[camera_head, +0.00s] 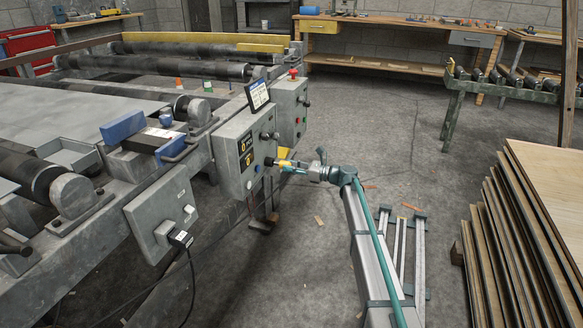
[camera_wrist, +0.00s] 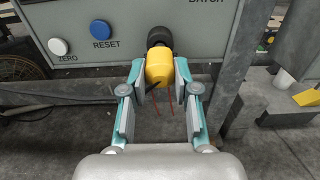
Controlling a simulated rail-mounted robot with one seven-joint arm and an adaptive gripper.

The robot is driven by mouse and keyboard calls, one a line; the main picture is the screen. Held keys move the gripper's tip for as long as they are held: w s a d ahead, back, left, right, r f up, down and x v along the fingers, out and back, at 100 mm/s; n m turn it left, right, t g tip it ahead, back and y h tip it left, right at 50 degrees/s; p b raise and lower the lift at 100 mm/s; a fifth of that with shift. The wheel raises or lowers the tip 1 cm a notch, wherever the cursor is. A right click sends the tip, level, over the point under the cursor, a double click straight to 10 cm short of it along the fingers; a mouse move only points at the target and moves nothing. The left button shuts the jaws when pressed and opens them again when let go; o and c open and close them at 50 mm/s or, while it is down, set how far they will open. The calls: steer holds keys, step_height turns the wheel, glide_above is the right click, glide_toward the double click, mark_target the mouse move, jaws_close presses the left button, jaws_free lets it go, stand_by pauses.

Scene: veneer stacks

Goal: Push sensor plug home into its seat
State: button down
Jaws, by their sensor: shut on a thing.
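My gripper (camera_head: 289,164) reaches the front of a grey control box (camera_head: 232,147). It is shut on a yellow piece (camera_wrist: 159,68) with a black round end (camera_wrist: 157,38). In the wrist view the fingertips (camera_wrist: 161,84) flank the yellow piece, and its black end meets or nearly meets the box face; I cannot tell how deep it sits. Neither piece is labelled as the sensor plug.
White ZERO (camera_wrist: 58,47) and blue RESET (camera_wrist: 99,28) buttons are left of the yellow piece. A second grey box (camera_head: 290,112) with a red button is behind. Veneer stacks (camera_head: 520,225) stand at right. The floor (camera_head: 385,125) beyond my arm is mostly open.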

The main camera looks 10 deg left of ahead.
steer(key=shift+p+x, duration=1.1)
steer(key=shift+x, duration=0.55)
steer(key=c, duration=0.8)
jaws_free()
steer(key=shift+d, duration=0.1)
steer(key=v, duration=1.2)
steer(key=shift+n, duration=0.3)
